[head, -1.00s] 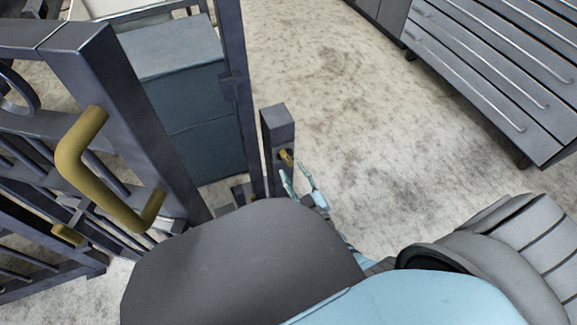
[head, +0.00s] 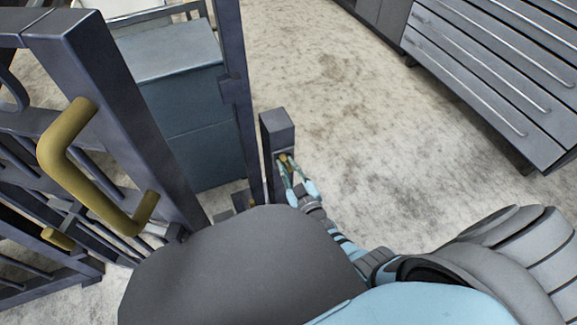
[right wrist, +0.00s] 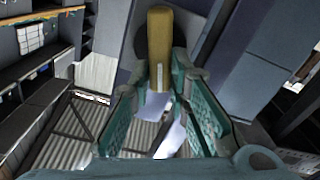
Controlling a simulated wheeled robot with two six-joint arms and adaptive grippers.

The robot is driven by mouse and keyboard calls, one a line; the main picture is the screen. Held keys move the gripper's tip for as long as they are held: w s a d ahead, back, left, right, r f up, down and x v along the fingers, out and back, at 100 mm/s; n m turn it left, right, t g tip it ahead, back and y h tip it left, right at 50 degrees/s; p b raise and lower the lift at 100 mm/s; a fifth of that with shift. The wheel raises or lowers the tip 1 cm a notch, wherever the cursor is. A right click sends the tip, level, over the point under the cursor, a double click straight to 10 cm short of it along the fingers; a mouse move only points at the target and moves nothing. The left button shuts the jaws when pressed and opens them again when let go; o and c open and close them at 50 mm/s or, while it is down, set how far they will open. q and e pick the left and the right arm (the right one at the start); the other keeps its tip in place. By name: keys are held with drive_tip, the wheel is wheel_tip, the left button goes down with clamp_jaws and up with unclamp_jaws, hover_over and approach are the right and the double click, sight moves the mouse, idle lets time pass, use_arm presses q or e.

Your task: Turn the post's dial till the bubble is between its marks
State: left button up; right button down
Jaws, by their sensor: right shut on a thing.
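The short dark post (head: 277,142) stands beside the taller gate frame upright, near the middle of the head view. Its brass dial (head: 283,158) is on the face toward my right arm. My right gripper (head: 287,166) is shut on the dial. In the right wrist view the dial (right wrist: 159,42) shows as an upright brass bar between the pale teal fingers (right wrist: 160,82), with a short white line low on it and a dark round plate behind. I cannot make out the bubble or its marks in either view. My left gripper is not in view.
The dark metal gate (head: 110,110) with a bent brass handle (head: 75,170) fills the left. A blue-grey cabinet (head: 170,60) stands behind it. A grey drawer unit (head: 490,80) is at the upper right. The concrete floor (head: 340,110) between is clear.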

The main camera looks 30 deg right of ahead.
drive_tip(key=shift+d+m, duration=0.15)
drive_tip(key=shift+m, duration=0.75)
drive_tip(key=c, duration=1.5)
unclamp_jaws()
drive_tip(key=shift+s, duration=0.1)
drive_tip(key=s, duration=1.2)
drive_tip(key=shift+a, duration=0.35)
drive_tip(key=shift+w, duration=0.1)
